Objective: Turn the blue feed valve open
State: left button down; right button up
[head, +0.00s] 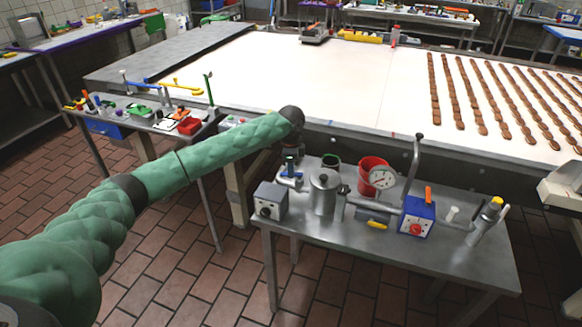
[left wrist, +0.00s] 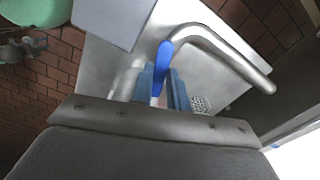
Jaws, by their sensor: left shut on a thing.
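The blue feed valve handle (left wrist: 163,56) shows in the left wrist view as a blue lever beside a bent metal pipe (left wrist: 215,48). My left gripper (left wrist: 163,88) is shut on it, with one finger on each side of the lever. In the head view my green left arm reaches to the near steel table, and the left gripper (head: 291,158) points down at its back left corner. The valve there is small and partly hidden by the gripper. My right gripper is not in view.
The steel table (head: 330,238) also holds a grey control box (head: 270,202), a metal pot (head: 324,192), a red bucket (head: 372,172), a gauge (head: 383,177) and a blue box with a red knob (head: 417,216). A wide white conveyor (head: 330,85) with rows of biscuits lies behind.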

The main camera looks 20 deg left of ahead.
pick_arm(q)
jog(key=shift+w+r+m+p, duration=0.1)
jog(key=shift+w+m+p, duration=0.25)
jog(key=shift+m, duration=0.55)
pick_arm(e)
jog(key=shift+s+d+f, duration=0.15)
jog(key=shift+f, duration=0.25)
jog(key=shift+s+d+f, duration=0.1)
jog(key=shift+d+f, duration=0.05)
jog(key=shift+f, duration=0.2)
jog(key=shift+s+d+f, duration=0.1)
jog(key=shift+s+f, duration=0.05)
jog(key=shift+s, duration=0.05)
pick_arm(q)
jog(key=c, duration=1.4)
grip_release()
jog(key=shift+o, duration=0.2)
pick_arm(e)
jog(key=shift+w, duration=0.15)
